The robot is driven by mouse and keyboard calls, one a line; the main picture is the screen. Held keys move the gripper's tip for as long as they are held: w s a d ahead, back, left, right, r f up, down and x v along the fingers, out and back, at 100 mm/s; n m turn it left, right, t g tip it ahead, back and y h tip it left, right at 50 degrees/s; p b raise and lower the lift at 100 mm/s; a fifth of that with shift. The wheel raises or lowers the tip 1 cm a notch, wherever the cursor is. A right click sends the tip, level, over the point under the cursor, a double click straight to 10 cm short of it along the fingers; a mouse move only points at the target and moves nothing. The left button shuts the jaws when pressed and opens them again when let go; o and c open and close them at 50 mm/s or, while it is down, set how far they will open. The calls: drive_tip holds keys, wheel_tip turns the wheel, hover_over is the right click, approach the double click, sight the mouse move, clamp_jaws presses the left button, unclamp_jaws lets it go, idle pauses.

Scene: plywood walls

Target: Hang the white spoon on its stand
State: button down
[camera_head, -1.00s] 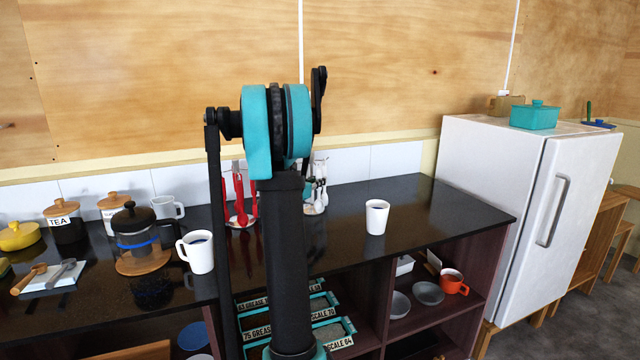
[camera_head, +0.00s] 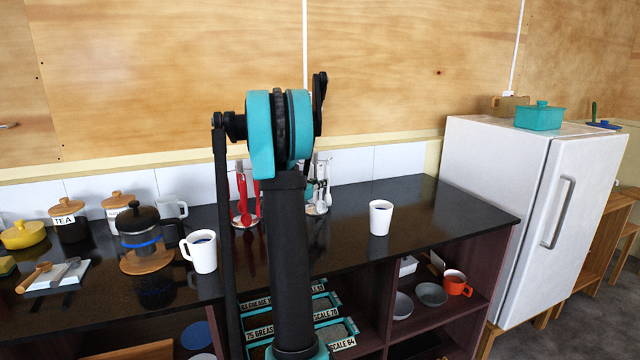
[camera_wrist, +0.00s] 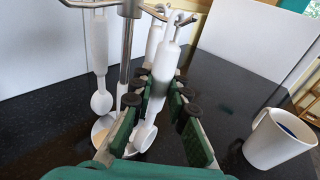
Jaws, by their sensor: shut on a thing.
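The stand (camera_wrist: 126,50) is a metal pole with hooked arms at its top, close in front of my gripper in the wrist view. My gripper (camera_wrist: 162,92) has green-padded fingers closed around the white spoon (camera_wrist: 164,66). The spoon is upright, its handle above the fingers and its lower end below them. Its top is near a stand hook; I cannot tell whether they touch. Another white utensil (camera_wrist: 98,55) hangs on the stand's left side, and more white handles show behind the spoon.
A white mug (camera_wrist: 277,140) stands right of my gripper; it also shows in the head view (camera_head: 380,217). A rack of red utensils (camera_head: 243,205) stands left of the stand. Another white mug (camera_head: 200,251) is further left. The dark counter (camera_head: 445,210) is clear at right.

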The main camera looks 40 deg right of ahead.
drive_tip(key=c, duration=1.4)
unclamp_jaws()
drive_tip(key=v, duration=1.2)
drive_tip(key=shift+s, duration=0.1)
